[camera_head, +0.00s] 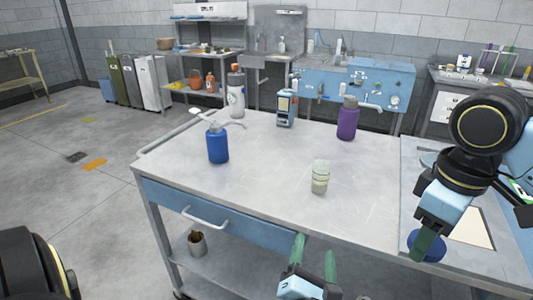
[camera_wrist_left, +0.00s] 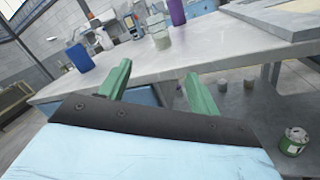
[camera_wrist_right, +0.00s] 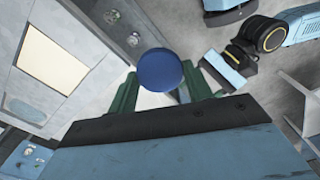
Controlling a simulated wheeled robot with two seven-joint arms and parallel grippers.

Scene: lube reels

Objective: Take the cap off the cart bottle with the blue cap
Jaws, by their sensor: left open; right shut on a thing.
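A round blue cap (camera_head: 427,246) is held in my right gripper (camera_head: 424,240), over the front right of the cart (camera_head: 270,160). In the right wrist view the cap (camera_wrist_right: 160,70) sits between the green fingers, its round face toward the camera. Whether anything hangs under it is hidden. A small pale, translucent bottle (camera_head: 320,177) stands upright on the cart, with no blue cap visible on it. It also shows in the left wrist view (camera_wrist_left: 162,39). My left gripper (camera_head: 315,254) is open and empty at the cart's front edge, below and apart from the pale bottle.
On the cart stand a blue bottle (camera_head: 218,145), a white bottle (camera_head: 236,95), a blue-grey device (camera_head: 286,109) and a purple bottle (camera_head: 347,120). A grey panel (camera_head: 412,200) with a pale sheet (camera_head: 474,227) lies at the right. The middle is clear.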

